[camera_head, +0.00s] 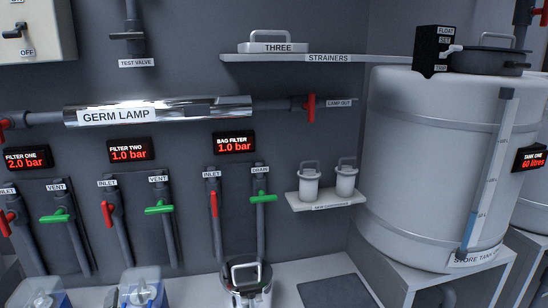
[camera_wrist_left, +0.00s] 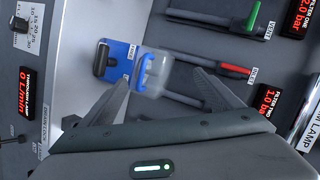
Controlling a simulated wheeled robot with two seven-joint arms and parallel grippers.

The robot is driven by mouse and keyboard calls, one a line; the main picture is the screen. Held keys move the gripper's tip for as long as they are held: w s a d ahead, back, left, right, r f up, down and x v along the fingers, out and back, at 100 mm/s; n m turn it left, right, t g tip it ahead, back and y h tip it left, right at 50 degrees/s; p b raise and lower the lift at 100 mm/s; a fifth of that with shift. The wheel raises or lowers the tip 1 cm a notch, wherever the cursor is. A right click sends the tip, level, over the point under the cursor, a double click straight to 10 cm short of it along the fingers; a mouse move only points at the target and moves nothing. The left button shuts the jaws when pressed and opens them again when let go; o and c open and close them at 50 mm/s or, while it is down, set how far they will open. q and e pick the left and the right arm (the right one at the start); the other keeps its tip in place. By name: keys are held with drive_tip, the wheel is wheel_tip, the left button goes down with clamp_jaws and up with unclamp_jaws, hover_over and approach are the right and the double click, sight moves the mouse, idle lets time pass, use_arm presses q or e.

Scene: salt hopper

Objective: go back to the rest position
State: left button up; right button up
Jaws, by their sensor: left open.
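My left gripper (camera_wrist_left: 162,76) shows in the left wrist view, its two dark fingers spread apart with nothing held between them. Beyond the fingers is a filter housing with a blue cap and clear bowl (camera_wrist_left: 150,70); the view is tilted, and I cannot tell the exact distance between them. Neither gripper shows in the head view. My right gripper is in no view.
The wall holds the germ lamp (camera_head: 155,111), pressure displays, and red and green valve handles. A strainer shelf (camera_head: 310,58) juts out above. The big store tank (camera_head: 415,165) stands at right. Filter housings and a bag filter (camera_head: 247,280) stand along the bottom.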

use_arm(q)
drive_tip(key=s+d+f+n+g+h, duration=0.2)
drive_tip(key=s+d+f+g, duration=0.15)
drive_tip(key=s+f, duration=0.55)
drive_tip(key=s+d+f+n+g+h, duration=0.25)
drive_tip(key=s+d+f, duration=0.25)
drive_tip(key=s, duration=0.8)
drive_tip(key=s+d+f+n+g+h, duration=0.2)
drive_tip(key=s+d+f+g+h, duration=0.15)
drive_tip(key=s+f, duration=0.55)
wheel_tip(320, 180, down, 21)
drive_tip(key=w+d+t, duration=0.1)
drive_tip(key=w+d, duration=0.1)
drive_tip(key=d, duration=0.1)
drive_tip(key=s+f, duration=0.5)
drive_tip(key=f, duration=0.4)
drive_tip(key=s+f, duration=0.6)
drive_tip(key=f, duration=0.3)
drive_tip(key=shift+s+a+f+m, duration=0.15)
drive_tip(key=shift+a+f+m, duration=0.1)
drive_tip(key=shift+a+m, duration=0.2)
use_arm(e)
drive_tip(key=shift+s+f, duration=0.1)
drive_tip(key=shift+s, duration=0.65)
